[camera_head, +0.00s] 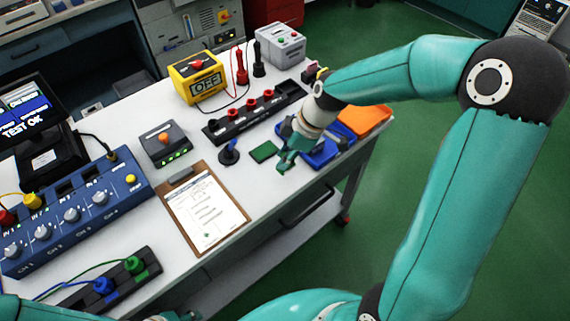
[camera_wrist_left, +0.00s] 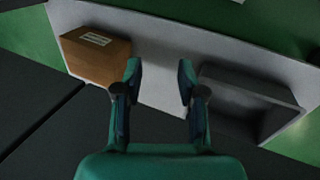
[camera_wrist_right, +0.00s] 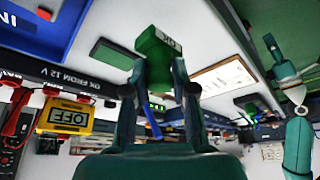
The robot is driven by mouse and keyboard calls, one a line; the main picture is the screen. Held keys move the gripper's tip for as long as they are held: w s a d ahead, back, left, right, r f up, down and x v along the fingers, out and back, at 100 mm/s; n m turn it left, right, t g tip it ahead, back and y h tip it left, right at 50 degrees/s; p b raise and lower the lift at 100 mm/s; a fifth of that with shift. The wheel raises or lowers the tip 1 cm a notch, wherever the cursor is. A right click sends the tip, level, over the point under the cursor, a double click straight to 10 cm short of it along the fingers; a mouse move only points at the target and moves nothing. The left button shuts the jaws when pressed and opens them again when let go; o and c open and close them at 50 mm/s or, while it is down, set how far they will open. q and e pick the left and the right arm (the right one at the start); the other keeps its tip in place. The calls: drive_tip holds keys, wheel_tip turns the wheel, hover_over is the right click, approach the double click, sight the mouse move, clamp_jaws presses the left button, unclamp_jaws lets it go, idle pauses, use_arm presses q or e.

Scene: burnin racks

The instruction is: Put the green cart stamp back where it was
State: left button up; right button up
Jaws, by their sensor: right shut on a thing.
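My right gripper (camera_head: 284,163) is over the right part of the white table, beside the blue tray. In the right wrist view, this gripper (camera_wrist_right: 160,82) is shut on the green stamp (camera_wrist_right: 156,48), a green block with lettering on its side. In the head view the stamp is hard to tell from the teal fingers. A flat green pad (camera_head: 263,151) lies just left of the gripper; it also shows in the right wrist view (camera_wrist_right: 115,53). My left gripper (camera_wrist_left: 158,82) is open and empty.
The blue tray (camera_head: 323,158) and an orange bin (camera_head: 364,120) are at the table's right edge. A clipboard (camera_head: 202,210) lies left of the gripper; a black socket strip (camera_head: 250,118) lies behind. A cardboard box (camera_wrist_left: 95,55) and grey bin (camera_wrist_left: 245,103) are near my left gripper.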

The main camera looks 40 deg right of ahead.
drive_tip(key=shift+f, duration=1.9)
drive_tip(key=o, duration=0.9)
drive_tip(key=v, duration=1.2)
drive_tip(key=shift+r, duration=0.1)
